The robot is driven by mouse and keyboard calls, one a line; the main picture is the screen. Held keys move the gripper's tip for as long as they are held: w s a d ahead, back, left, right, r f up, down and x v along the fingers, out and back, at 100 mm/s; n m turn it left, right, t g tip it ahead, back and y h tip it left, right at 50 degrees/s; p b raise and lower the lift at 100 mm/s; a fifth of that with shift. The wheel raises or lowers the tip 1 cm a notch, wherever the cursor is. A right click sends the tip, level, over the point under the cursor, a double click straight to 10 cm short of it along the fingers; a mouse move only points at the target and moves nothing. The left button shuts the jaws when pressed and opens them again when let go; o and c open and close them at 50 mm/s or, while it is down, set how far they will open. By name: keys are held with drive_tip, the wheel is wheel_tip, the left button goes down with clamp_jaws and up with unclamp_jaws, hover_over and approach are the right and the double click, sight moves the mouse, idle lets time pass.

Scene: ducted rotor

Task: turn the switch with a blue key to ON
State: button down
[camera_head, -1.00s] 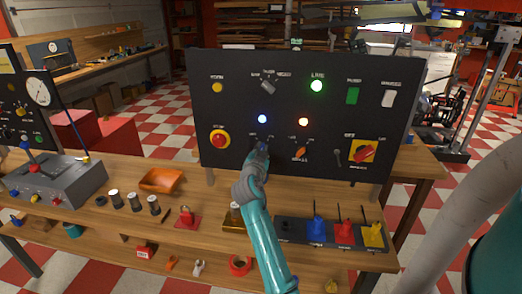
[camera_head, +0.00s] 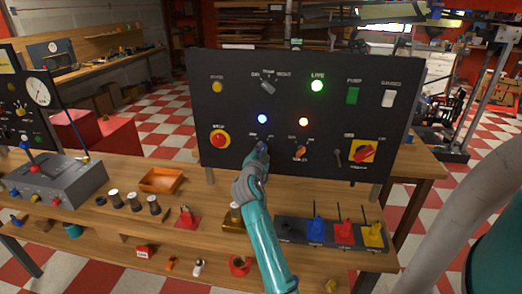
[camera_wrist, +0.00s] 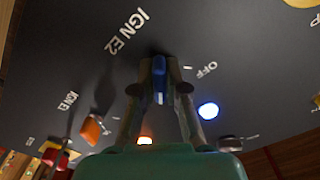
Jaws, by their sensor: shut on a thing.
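In the wrist view the blue key (camera_wrist: 159,70) stands in its switch on the dark panel (camera_wrist: 95,45), between printed labels that include "OFF" and "IGN E2". My gripper (camera_wrist: 160,85) is closed around the key, one finger on each side. In the head view my gripper (camera_head: 264,148) is at the panel's lower middle, below the lit blue lamp (camera_head: 262,119). It hides the key and most of the switch there. I cannot tell which mark the key points to.
An orange-handled switch (camera_head: 301,151) is close to the right of my gripper, below a lit orange lamp (camera_head: 303,122). A red stop button (camera_head: 220,139) is to the left. A red rotary switch (camera_head: 364,152) is farther right. A workbench (camera_head: 207,195) with several small objects lies below.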

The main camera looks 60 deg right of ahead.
drive_tip(key=c, duration=1.2)
unclamp_jaws()
drive_tip(key=shift+a, duration=0.1)
drive_tip(key=v, duration=1.2)
drive_tip(key=shift+f, duration=0.1)
